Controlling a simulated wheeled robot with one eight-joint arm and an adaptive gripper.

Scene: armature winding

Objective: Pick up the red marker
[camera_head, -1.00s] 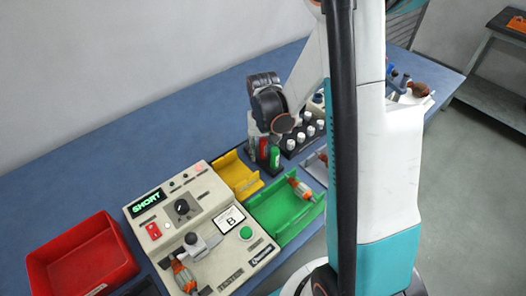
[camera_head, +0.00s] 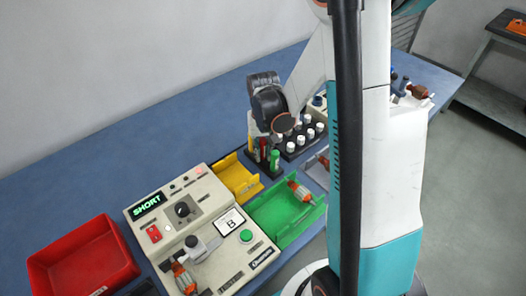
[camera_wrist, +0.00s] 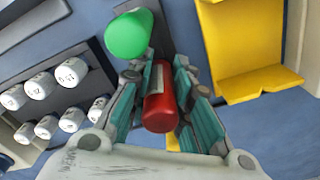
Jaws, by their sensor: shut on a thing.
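The red marker (camera_wrist: 158,100) sits upright between the teal finger pads of my gripper (camera_wrist: 157,72) in the wrist view, with pads against both sides. My gripper is shut on it. In the head view, my gripper (camera_head: 264,136) is over the dark marker holder (camera_head: 270,172), and the red marker (camera_head: 262,149) shows in part beneath it. A green marker (camera_wrist: 129,36) stands beside it in the wrist view, and a yellow marker (camera_head: 251,146) stands to its left in the head view. Whether the red marker's lower end is still in the holder is hidden.
A rack of white-capped bottles (camera_head: 304,135) stands close on the right. A yellow bin (camera_head: 237,180) and a green bin (camera_head: 285,218) are in front. A tester (camera_head: 203,235) and a red tray (camera_head: 82,262) are at left. The blue bench behind is clear.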

